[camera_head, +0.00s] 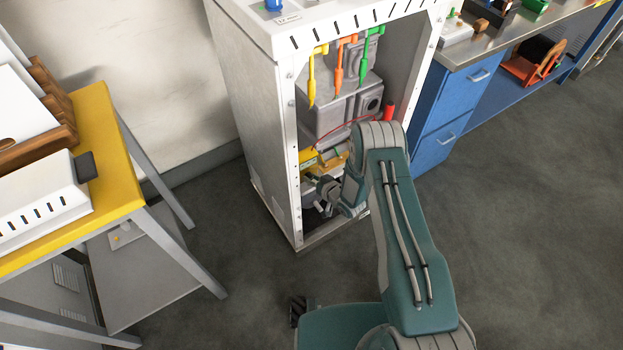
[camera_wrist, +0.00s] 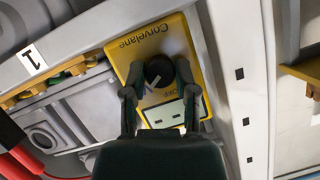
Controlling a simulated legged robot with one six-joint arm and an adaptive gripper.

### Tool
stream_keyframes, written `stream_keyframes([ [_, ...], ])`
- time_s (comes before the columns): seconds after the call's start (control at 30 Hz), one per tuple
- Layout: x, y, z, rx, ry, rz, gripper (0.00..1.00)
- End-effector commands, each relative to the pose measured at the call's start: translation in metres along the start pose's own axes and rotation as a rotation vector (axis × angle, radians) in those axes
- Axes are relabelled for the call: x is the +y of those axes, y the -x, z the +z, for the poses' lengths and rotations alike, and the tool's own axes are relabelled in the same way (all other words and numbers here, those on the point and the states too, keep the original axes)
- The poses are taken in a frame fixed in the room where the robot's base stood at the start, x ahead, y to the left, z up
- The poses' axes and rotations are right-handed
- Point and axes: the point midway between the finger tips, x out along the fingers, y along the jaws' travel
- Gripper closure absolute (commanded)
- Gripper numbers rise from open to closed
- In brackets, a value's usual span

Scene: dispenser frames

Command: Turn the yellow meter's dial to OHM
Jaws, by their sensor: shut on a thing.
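The yellow meter (camera_wrist: 130,64) shows in the wrist view, with "Corvelane" printed on it upside down. In the head view a yellow part of it (camera_head: 308,157) shows inside the white cabinet, partly hidden by my arm. Its round black dial (camera_wrist: 158,70) has a white pointer mark that slants to the lower left in the wrist view. A small label, seemingly "OFF", is partly visible beside the right finger; other dial labels are hidden or unreadable. My gripper (camera_wrist: 157,80) is shut on the dial, one finger on each side.
The white cabinet (camera_head: 236,110) surrounds the meter, with its side wall (camera_wrist: 243,70) close by. Yellow, orange and green levers (camera_head: 339,70) hang above. A red cable (camera_wrist: 22,162) shows at lower left. A yellow table (camera_head: 108,150) stands left; blue drawers (camera_head: 445,110) stand right.

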Motion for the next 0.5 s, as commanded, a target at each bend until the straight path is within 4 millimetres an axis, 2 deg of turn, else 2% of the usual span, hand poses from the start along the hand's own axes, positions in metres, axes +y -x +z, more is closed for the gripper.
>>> stream_keyframes([
  [0.5, 0.0039, -0.0001, 0.0020, -0.001, -0.397, -0.158, 1.00],
])
